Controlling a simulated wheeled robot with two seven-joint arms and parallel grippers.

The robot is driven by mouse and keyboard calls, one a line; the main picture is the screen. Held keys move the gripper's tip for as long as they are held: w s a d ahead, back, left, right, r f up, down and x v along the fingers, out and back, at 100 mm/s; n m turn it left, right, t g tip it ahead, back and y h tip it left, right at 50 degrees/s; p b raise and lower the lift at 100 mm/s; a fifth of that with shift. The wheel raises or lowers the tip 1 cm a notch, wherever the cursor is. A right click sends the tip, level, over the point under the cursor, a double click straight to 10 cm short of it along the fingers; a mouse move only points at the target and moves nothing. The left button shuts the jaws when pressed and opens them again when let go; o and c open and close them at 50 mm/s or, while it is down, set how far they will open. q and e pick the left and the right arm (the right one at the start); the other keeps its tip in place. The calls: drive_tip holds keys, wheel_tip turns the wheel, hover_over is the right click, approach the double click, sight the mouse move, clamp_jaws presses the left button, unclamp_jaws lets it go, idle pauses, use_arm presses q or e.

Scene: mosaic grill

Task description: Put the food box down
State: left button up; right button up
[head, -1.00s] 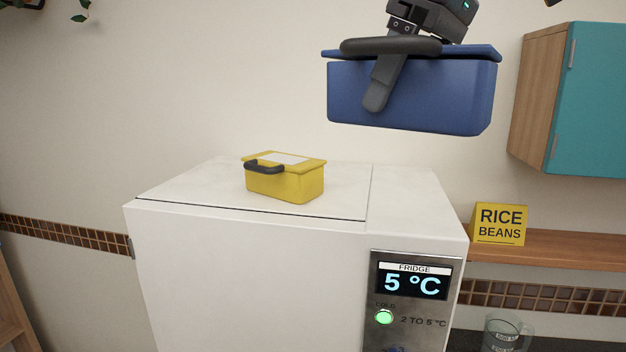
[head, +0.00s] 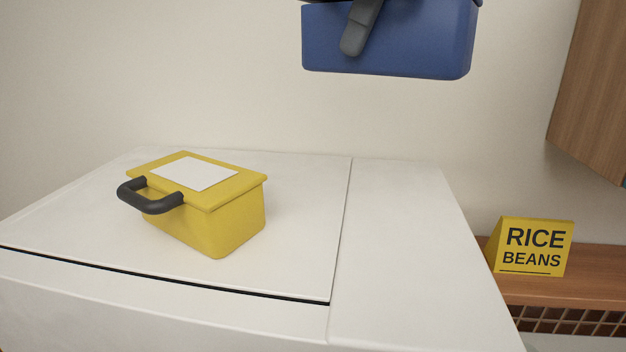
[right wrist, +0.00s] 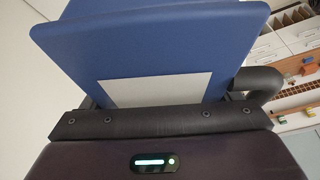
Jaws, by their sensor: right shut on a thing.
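A blue food box (head: 410,40) hangs in the air at the top of the head view, above the white fridge top (head: 390,240). Its upper part is cut off by the frame edge. In the right wrist view the blue box (right wrist: 190,40) fills the space before the gripper, with a pale label and part of a dark handle (right wrist: 258,82) showing. My left gripper is not in view.
A yellow box (head: 215,215) with a dark handle and white label stands on the left part of the fridge top. The right part is clear. A yellow rice and beans sign (head: 535,247) stands on a wooden shelf (head: 560,290); a cabinet (head: 600,90) hangs above.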

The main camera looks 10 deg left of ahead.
sight(384, 70)
drive_tip(key=s, duration=0.1)
drive_tip(key=s+f, duration=0.2)
drive_tip(key=s, duration=0.1)
drive_tip(key=shift+d, duration=0.2)
drive_tip(key=f, duration=0.2)
drive_tip(key=shift+s+a+f, duration=0.25)
drive_tip(key=shift+s+f, duration=0.05)
drive_tip(key=f, duration=0.3)
drive_tip(key=w+f, duration=0.1)
drive_tip(key=f, duration=0.6)
drive_tip(key=shift+w+d+f, duration=0.15)
drive_tip(key=shift+w+f, duration=0.1)
drive_tip(key=shift+w, duration=0.05)
wheel_tip(384, 70, down, 3)
drive_tip(key=shift+f, duration=0.4)
drive_tip(key=o, duration=1.1)
drive_tip(key=shift+c, duration=0.2)
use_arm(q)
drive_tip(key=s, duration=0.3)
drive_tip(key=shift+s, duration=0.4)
use_arm(e)
drive_tip(key=shift+o, duration=0.6)
